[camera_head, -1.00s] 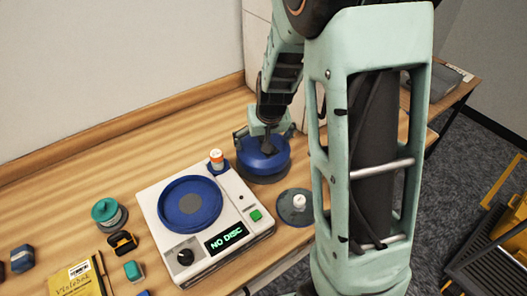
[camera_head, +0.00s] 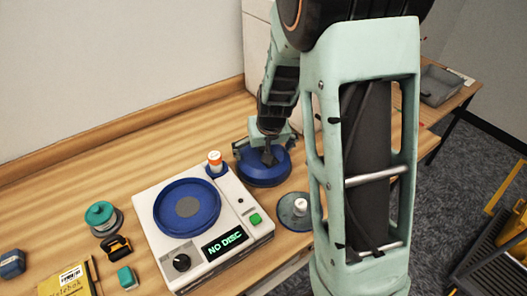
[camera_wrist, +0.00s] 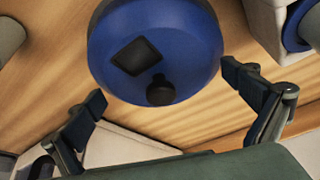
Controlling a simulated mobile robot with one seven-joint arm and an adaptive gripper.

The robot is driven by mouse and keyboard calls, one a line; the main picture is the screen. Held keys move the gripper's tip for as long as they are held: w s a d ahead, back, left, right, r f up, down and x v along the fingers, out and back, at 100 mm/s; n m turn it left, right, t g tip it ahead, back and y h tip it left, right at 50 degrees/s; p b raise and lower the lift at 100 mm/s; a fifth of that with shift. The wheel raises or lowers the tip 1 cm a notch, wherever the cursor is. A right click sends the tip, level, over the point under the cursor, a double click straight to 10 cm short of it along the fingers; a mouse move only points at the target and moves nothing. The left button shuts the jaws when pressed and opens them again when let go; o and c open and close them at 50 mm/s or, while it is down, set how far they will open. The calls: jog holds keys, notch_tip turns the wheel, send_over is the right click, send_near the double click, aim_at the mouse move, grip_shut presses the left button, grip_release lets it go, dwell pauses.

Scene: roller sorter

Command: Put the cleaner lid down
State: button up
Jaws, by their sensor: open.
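The cleaner lid (camera_head: 264,170), a round blue cover with a black knob, sits on the wooden table just behind and right of the disc cleaner (camera_head: 178,262). In the wrist view the lid (camera_wrist: 190,40) shows its blue top, a dark square patch and the knob. My gripper (camera_head: 268,155) is over the lid. In the wrist view my gripper (camera_wrist: 166,90) is open, its fingers spread apart on either side of the knob and clear of it. The cleaner is a white box with an open blue round well and a display reading "NO DISC".
An orange-capped bottle (camera_head: 215,161) stands at the cleaner's back corner. A dark disc with a white knob (camera_head: 300,207) lies right of the cleaner. A teal-topped round item (camera_head: 100,213), a black clip (camera_head: 117,245) and a yellow notebook (camera_head: 70,281) lie left. The back-left tabletop is clear.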

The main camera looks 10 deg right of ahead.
jog(key=shift+r, duration=0.1)
jog(key=shift+r, duration=0.2)
jog(key=p+v, duration=0.1)
jog(key=v, duration=1)
jog(key=shift+s+r, duration=0.15)
jog(key=shift+r, duration=0.2)
